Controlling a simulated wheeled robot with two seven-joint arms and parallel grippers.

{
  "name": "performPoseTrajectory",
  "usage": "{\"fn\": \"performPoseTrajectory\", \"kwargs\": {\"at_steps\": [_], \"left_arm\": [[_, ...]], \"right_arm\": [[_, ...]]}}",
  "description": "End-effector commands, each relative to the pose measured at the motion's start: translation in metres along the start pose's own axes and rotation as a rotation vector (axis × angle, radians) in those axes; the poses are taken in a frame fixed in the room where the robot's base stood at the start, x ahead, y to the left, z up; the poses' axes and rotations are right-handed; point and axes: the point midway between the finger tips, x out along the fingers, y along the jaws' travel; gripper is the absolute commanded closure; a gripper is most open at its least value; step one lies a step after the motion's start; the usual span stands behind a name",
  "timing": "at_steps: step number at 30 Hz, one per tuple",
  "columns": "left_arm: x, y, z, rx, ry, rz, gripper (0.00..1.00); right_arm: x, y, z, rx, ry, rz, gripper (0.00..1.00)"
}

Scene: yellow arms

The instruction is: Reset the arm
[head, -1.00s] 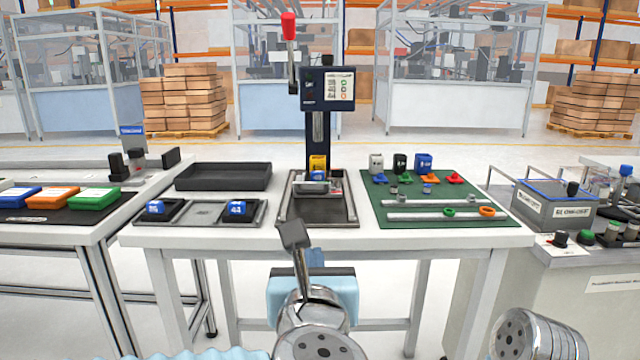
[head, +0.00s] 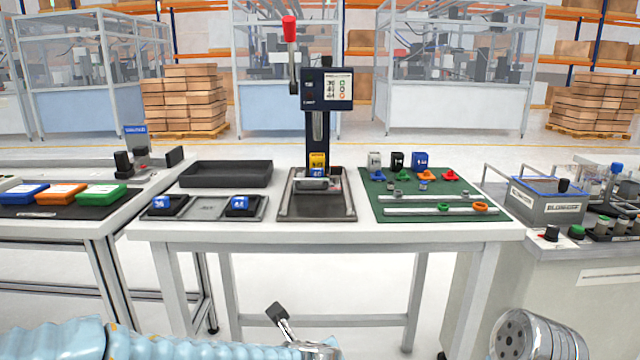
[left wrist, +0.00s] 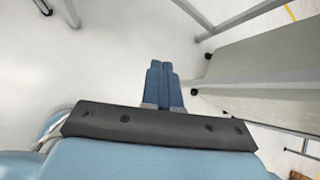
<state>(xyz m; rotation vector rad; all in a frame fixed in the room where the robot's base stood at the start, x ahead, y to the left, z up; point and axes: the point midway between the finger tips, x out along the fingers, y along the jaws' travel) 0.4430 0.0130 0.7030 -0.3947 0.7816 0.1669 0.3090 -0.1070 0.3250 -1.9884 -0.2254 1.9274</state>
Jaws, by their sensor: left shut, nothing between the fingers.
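My left gripper shows in the left wrist view (left wrist: 165,85). Its two blue fingers are together with nothing between them, pointing at the pale floor beside table legs. In the head view, my left arm (head: 200,340), a ribbed light-blue sleeve, runs along the bottom edge from the left. Of my right arm only a metal link (head: 535,338) shows at bottom right. The right gripper is out of view.
A press with a red-knobbed lever (head: 289,60) stands mid-table. Left of it are a black tray (head: 226,175) and a sectioned grey tray (head: 207,208). A green mat (head: 440,213) with small parts lies right. A side table (head: 60,228) and a grey cabinet (head: 560,290) flank it.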

Motion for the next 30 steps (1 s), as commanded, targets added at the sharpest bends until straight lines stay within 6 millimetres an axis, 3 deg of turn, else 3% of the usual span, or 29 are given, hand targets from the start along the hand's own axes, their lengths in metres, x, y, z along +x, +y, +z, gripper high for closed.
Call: {"fn": "performPoseTrajectory", "kwargs": {"at_steps": [1,5,8,9,12,15,18,22,30], "left_arm": [[0.023,0.016,-0.022,-0.088,0.093,0.045,1.00],[0.077,0.064,-0.102,-0.512,0.395,0.221,1.00],[0.111,0.106,-0.174,-1.052,0.605,0.456,1.00],[0.122,0.122,-0.201,-1.324,0.654,0.576,1.00],[0.146,0.160,-0.247,-1.974,0.622,0.854,1.00],[0.164,0.197,-0.274,-2.445,0.446,1.043,1.00],[0.171,0.222,-0.287,-2.693,0.285,1.127,1.00],[0.174,0.233,-0.292,-2.797,0.198,1.156,1.00],[0.175,0.233,-0.292,-2.797,0.199,1.152,1.00]], "right_arm": [[0.000,0.000,0.000,0.000,0.000,0.000,0.57],[0.000,0.000,0.000,0.000,0.000,0.000,0.57],[0.000,0.000,0.000,0.000,0.000,0.000,0.57],[0.000,0.000,0.000,0.000,0.000,0.000,0.57],[0.000,0.000,0.000,0.000,0.000,0.000,0.57],[0.000,0.000,0.000,0.000,0.000,0.000,0.57],[0.000,0.000,0.000,0.000,0.000,0.000,0.57],[0.000,0.000,0.000,0.000,0.000,0.000,0.57],[0.000,0.000,0.000,0.000,0.000,0.000,0.57]]}}
